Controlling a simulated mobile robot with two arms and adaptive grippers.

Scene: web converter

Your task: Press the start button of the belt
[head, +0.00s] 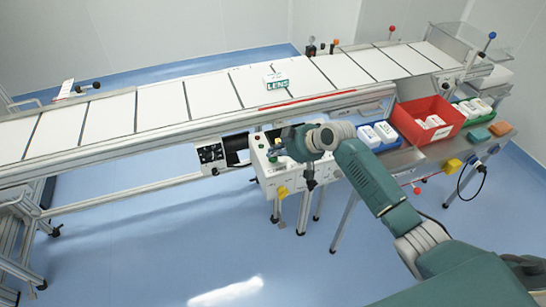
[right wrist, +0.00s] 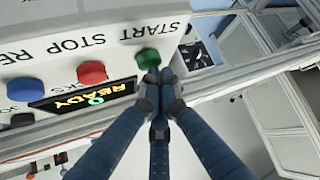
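The control box (head: 270,180) stands below the belt (head: 160,103) in the head view. In the right wrist view its panel (right wrist: 50,48) shows tilted, with a green button (right wrist: 148,57) beside the word START. A red button (right wrist: 91,72) is by STOP and a blue button (right wrist: 24,89) by a partly cut-off label. A small display reads READY (right wrist: 80,99). My right gripper (right wrist: 156,76) is shut and empty, its fingertips together right at the green button's edge. I cannot tell whether they touch it. In the head view my right gripper (head: 277,151) is over the box. My left gripper is out of view.
A red bin (head: 428,119) and a blue tray (head: 378,136) with white items stand on a side table right of my right wrist. A labelled pack (head: 276,82) lies on the belt. The blue floor in front is clear.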

